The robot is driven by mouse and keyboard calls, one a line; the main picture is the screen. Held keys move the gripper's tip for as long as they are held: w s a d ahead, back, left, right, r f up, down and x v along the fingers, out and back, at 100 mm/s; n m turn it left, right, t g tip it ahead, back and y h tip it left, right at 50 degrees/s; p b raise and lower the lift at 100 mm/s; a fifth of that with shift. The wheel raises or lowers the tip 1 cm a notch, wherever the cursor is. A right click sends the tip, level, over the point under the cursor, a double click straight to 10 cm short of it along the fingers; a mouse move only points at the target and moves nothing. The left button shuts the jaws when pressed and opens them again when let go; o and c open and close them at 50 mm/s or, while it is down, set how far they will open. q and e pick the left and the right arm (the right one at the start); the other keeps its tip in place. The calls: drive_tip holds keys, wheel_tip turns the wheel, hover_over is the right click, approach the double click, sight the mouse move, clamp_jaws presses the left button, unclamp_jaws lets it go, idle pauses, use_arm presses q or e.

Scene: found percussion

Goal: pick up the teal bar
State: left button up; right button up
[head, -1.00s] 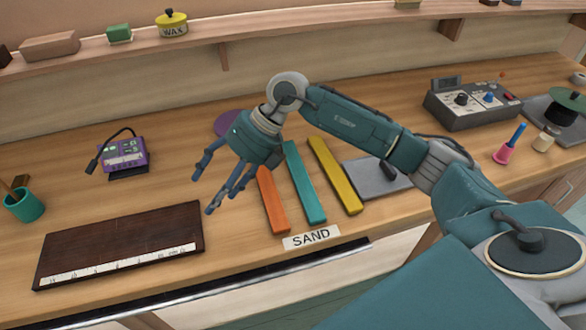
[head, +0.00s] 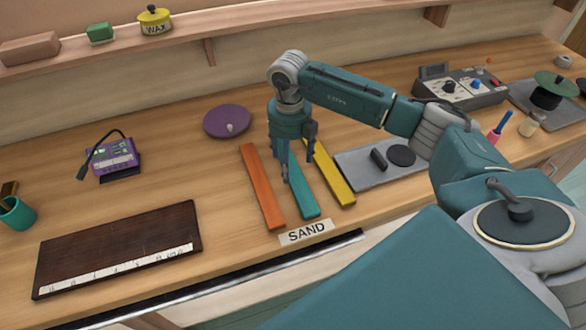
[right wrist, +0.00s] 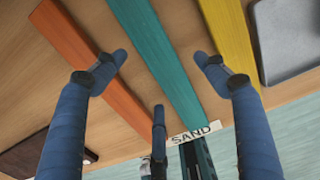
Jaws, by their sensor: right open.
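The teal bar (head: 302,192) lies flat on the wooden bench between an orange bar (head: 262,186) and a yellow bar (head: 331,175). My right gripper (head: 297,178) points down above the teal bar and hides part of it. In the right wrist view the teal bar (right wrist: 160,55) runs between the open fingers (right wrist: 160,75), with the orange bar (right wrist: 85,55) to the left and the yellow bar (right wrist: 232,40) to the right. The fingers are open and hold nothing. I cannot tell how far above the bar they are. My left gripper is not in view.
A "SAND" label (head: 306,232) sits at the bench's front edge, near the bars. A grey slab (head: 355,172) is right of the yellow bar. A purple disc (head: 228,122) lies behind the orange bar. A dark ruled board (head: 120,247) lies to the left.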

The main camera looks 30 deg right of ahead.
sight(290, 168)
drive_tip(key=shift+a+f, duration=0.1)
drive_tip(key=shift+f, duration=1.45)
drive_tip(key=c, duration=1.4)
drive_tip(key=shift+r, duration=0.1)
drive_tip(key=shift+r, duration=0.1)
